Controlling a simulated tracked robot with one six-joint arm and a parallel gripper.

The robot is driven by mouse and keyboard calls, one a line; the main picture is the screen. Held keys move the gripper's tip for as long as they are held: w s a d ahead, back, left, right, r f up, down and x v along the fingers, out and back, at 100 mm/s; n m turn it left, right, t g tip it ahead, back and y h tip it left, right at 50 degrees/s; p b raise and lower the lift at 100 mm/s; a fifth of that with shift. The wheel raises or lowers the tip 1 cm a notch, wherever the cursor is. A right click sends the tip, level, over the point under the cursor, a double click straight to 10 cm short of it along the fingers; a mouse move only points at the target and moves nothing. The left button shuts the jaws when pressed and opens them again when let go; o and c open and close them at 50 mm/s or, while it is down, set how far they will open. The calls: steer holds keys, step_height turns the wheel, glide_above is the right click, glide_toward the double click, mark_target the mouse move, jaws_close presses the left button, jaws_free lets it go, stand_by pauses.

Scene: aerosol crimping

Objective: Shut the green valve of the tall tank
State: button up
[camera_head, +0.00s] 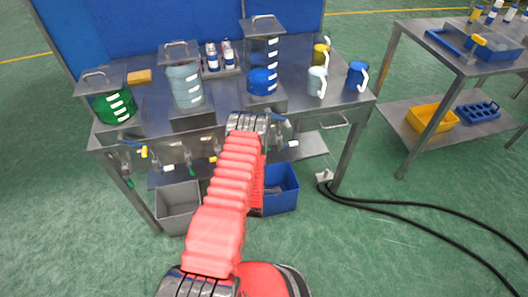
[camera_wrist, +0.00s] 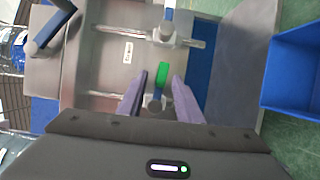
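The tall tank (camera_head: 262,80) is clear, lidded and handled, with blue liquid low inside; it stands on the bench behind my arm. In the wrist view, a green valve handle (camera_wrist: 162,74) sits on a small metal valve body. My gripper (camera_wrist: 160,77) is open, with one purple finger on each side of the green handle. The handle is at the level of the fingertips, with a gap visible on both sides. In the camera_head view my arm hides the gripper and the valve at its end.
A second valve (camera_wrist: 167,34) with a blue lever is just beyond the green handle. A blue bin (camera_wrist: 292,75) is to the right. Tanks with green liquid (camera_head: 112,106) and pale liquid (camera_head: 185,84) stand left on the steel bench (camera_head: 315,103). Several mugs stand right. Black cables cross the floor.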

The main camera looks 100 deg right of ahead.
steer(key=v, duration=1)
steer(key=shift+a, duration=0.1)
stand_by(0.5)
